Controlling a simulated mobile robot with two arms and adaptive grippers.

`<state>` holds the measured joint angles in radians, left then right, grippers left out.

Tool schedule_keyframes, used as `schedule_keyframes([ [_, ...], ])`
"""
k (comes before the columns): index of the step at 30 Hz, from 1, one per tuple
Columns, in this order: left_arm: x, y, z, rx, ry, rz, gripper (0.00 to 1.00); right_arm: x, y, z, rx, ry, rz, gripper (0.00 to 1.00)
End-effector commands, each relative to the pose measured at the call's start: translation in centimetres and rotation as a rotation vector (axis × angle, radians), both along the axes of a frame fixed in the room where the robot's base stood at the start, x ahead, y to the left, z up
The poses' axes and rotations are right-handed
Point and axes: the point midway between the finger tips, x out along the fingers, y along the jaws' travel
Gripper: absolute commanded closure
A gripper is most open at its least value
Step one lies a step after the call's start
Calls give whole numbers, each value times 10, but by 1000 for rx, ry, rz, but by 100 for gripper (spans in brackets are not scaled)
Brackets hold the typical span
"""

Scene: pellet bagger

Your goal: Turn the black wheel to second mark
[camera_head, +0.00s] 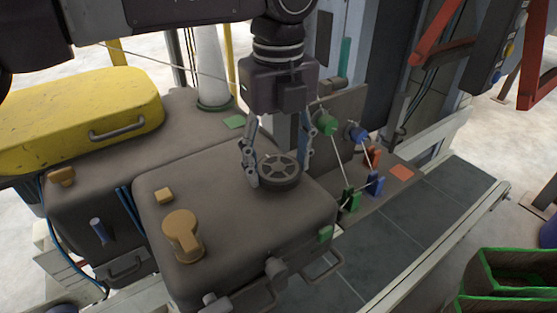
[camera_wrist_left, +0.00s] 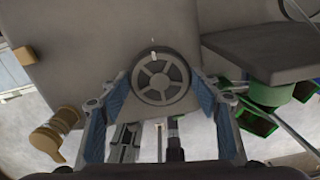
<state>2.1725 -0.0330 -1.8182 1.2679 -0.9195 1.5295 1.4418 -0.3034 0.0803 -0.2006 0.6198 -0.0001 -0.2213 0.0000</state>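The black wheel (camera_head: 281,174), dark grey with several spokes, lies flat on top of the grey-brown machine housing (camera_head: 225,165). It also shows in the left wrist view (camera_wrist_left: 161,78), with a small light mark on its far rim and another small light spot on the housing just beyond. My left gripper (camera_head: 279,165) points down over the wheel with its fingers spread, one on each side. In the left wrist view the fingers (camera_wrist_left: 162,104) flank the wheel's near half; whether they touch its rim I cannot tell. My right gripper is out of view.
An orange-brown knob (camera_head: 182,236) and a small orange block (camera_head: 164,195) sit on the same housing. A yellow cover (camera_head: 75,118) is at the left. Green and blue spools (camera_head: 325,123) with strings stand right of the wheel. Green crates (camera_head: 515,275) are at lower right.

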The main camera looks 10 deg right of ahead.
Motion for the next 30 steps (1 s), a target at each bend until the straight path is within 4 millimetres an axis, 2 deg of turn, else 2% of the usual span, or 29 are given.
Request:
schedule_keyframes([
  [1, 0, 0, 0, -1, 0, 0, 53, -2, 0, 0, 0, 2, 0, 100],
  [5, 0, 0, 0, -1, 0, 0, 67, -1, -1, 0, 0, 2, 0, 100],
  [17, 0, 0, -1, -2, 0, -84, 67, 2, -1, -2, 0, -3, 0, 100],
  [30, 0, 0, -1, -3, 1, -452, 67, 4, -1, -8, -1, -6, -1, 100],
])
